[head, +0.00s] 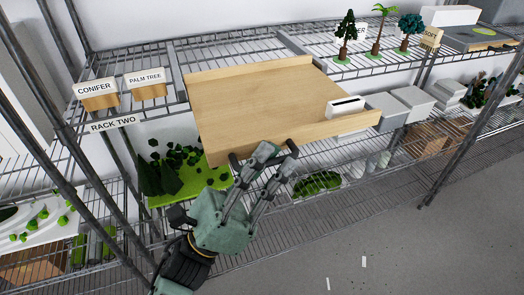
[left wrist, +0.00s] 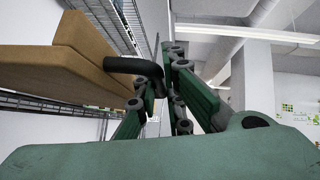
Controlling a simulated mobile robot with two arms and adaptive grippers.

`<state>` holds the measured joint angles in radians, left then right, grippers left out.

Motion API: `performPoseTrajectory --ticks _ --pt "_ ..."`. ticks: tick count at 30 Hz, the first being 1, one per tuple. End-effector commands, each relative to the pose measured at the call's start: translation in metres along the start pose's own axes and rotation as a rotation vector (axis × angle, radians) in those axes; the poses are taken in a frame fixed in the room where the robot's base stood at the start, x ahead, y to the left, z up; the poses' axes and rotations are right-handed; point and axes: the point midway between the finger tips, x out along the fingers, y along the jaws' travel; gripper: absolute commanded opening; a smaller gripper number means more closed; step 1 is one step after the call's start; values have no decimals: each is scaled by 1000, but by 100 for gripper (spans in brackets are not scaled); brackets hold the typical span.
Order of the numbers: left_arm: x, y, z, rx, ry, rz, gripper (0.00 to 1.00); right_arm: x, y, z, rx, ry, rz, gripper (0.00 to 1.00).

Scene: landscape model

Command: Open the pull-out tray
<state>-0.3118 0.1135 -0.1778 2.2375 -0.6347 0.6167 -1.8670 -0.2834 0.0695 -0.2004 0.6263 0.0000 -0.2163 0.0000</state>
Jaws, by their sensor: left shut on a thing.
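The wooden pull-out tray (head: 255,100) sits at the upper shelf level of the rack, with its front part reaching out past the shelf's front edge. It is empty apart from a white label holder with a dark slot (head: 346,106) by its right front corner. My left gripper (head: 282,152) is at the tray's front face, left of its middle. It is shut on the black handle (left wrist: 135,67), which shows curved between the fingers in the left wrist view, beside the tray's wooden front (left wrist: 50,72). My fingers hide most of the handle in the head view. My right gripper is not in view.
Signs reading CONIFER (head: 96,92), PALM TREE (head: 146,83) and RACK TWO (head: 115,124) are left of the tray. Model trees (head: 376,35) stand behind right, grey boxes (head: 410,102) to the right. A green landscape piece (head: 190,180) lies below. The floor (head: 400,250) in front is mostly clear.

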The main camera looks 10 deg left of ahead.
Motion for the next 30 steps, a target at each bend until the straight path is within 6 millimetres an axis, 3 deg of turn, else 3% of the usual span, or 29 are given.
performPoseTrajectory --ticks 8,9,10,12,22,26,30 --pt "-1 0 -1 4 2 3 0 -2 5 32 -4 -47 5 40" --pt "-1 0 -1 4 2 3 0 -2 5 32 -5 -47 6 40" --pt "-1 0 -1 4 2 3 10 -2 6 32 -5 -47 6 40" --pt "-1 0 -1 3 2 3 16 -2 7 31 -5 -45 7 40" --pt "-2 0 -1 1 2 2 17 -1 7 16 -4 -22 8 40" --pt "-14 1 -1 0 3 5 17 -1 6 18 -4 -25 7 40" --pt "-41 1 -2 -1 5 8 17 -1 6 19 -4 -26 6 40"
